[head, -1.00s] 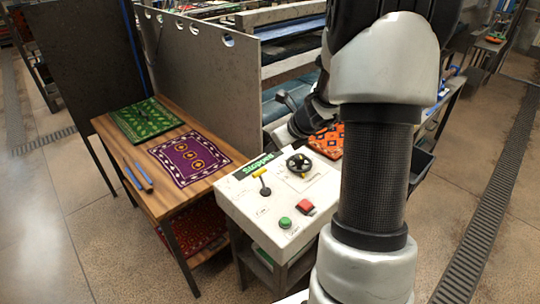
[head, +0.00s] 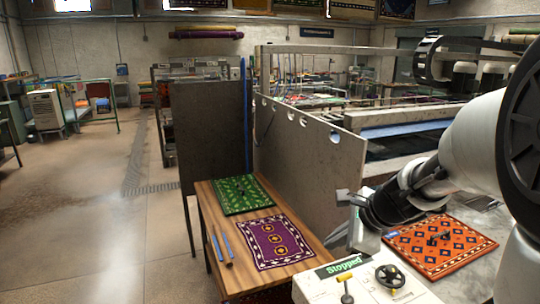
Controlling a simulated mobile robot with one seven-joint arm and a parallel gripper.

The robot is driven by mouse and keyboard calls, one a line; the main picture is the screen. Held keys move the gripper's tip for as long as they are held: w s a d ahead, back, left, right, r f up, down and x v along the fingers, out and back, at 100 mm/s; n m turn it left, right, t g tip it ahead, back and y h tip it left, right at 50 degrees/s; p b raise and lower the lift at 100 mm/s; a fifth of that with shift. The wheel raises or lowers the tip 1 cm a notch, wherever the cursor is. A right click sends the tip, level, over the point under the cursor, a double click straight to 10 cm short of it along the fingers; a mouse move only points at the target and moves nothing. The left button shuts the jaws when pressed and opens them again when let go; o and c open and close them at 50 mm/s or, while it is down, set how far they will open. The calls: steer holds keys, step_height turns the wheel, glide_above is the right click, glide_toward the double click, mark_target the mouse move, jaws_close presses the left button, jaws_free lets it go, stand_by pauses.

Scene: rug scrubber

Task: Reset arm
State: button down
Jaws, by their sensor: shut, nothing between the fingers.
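My arm comes in from the right edge of the head view. My gripper (head: 342,222) is at its end, above the far left corner of the white control panel (head: 377,285) and in front of the grey metal partition. It is shut and empty.
An orange rug (head: 437,245) lies right of the panel. The grey partition (head: 300,165) stands behind. The floor at left (head: 90,220) is clear.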

steer(key=s+a+r+n+g, duration=0.1)
steer(key=s+a+r+n, duration=0.45)
steer(key=s+n, duration=0.35)
steer(key=s+d+r+n+h, duration=0.1)
steer(key=s+d+n+h, duration=0.1)
steer(key=s+n, duration=0.9)
steer(key=shift+s+d+r+n+h, duration=0.15)
steer(key=shift+s+d+n+h, duration=0.25)
steer(key=shift+s+h, duration=0.6)
steer(key=shift+s, duration=0.1)
